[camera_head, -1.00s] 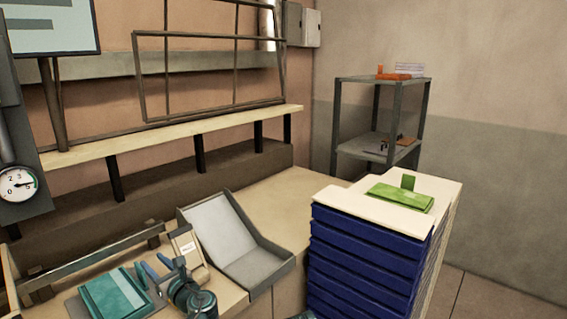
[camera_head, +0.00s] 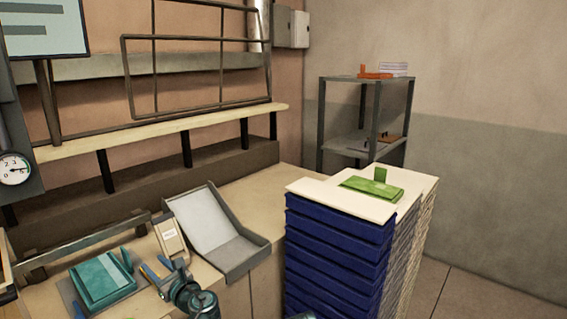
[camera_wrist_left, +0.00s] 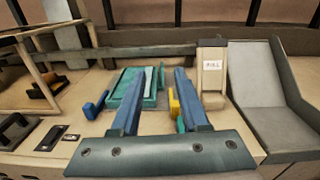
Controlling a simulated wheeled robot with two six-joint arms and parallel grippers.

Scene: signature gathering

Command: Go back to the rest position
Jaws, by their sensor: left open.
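My left gripper (camera_head: 158,268) comes in at the bottom left of the head view, above the workbench. It is open and its jaws hold nothing. In the left wrist view its two blue fingers (camera_wrist_left: 158,85) stand apart, with a teal tray-like pad (camera_wrist_left: 135,88) beyond and partly behind them. The same teal pad (camera_head: 103,281) lies just left of the gripper in the head view. A small yellow item (camera_wrist_left: 174,101) shows beside the right finger.
An open grey tray (camera_head: 208,225) and a tan box with a white label (camera_head: 169,234) stand behind the gripper. A grey shelf (camera_head: 367,78) stands at the back right. Floor shows at right.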

